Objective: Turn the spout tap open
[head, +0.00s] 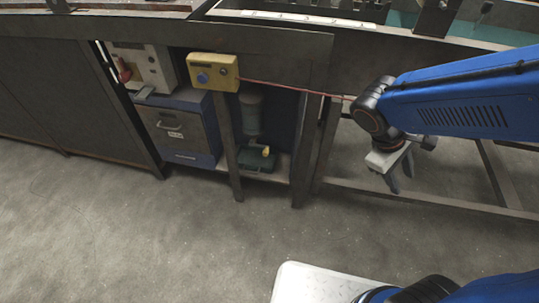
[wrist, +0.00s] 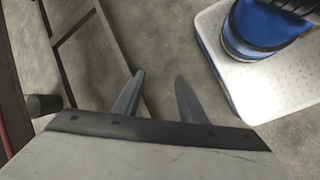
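I cannot make out a spout tap in either view. My gripper (head: 401,177) points down in front of the bench's open right-hand frame. In the wrist view my gripper (wrist: 160,76) has its two grey fingers apart, with only floor between them. It is open, empty and touches nothing that I can see.
A yellow box (head: 213,72) with a blue button is on the bench (head: 285,47) front, a red cable running right from it. Below are a blue cabinet (head: 178,128), a grey cylinder (head: 251,113) and a green object (head: 258,160). The floor (head: 150,225) in front is clear.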

